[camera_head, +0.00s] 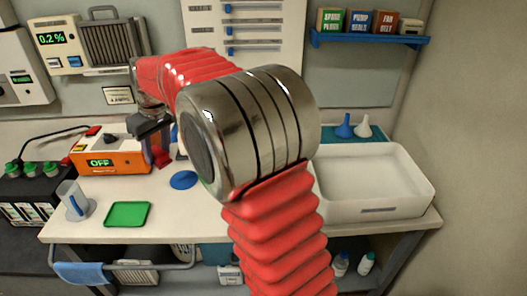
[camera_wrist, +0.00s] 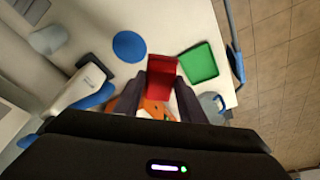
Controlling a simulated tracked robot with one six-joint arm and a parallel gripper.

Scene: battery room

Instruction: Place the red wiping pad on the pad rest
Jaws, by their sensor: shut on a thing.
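The red wiping pad (camera_wrist: 162,72) is between the two dark fingers of my gripper (camera_wrist: 161,84) in the wrist view, and the fingers are shut on it. In the head view the pad (camera_head: 162,158) shows as a small red piece below my gripper (camera_head: 158,146), beside the orange unit and above the bench. A green square tray (camera_head: 128,214) with a raised rim lies empty near the bench front. A flat blue disc (camera_head: 184,180) lies farther back. Both also show in the wrist view, the tray (camera_wrist: 199,63) and the disc (camera_wrist: 129,46). Neither carries a label marking it as the pad rest.
The orange unit (camera_head: 112,154) reading OFF stands behind the tray. A clear jug (camera_head: 74,200) stands left of the tray. A white basin (camera_head: 375,182) fills the bench's right. Blue and white funnels (camera_head: 353,127) stand behind it. Bare bench surrounds the tray and disc.

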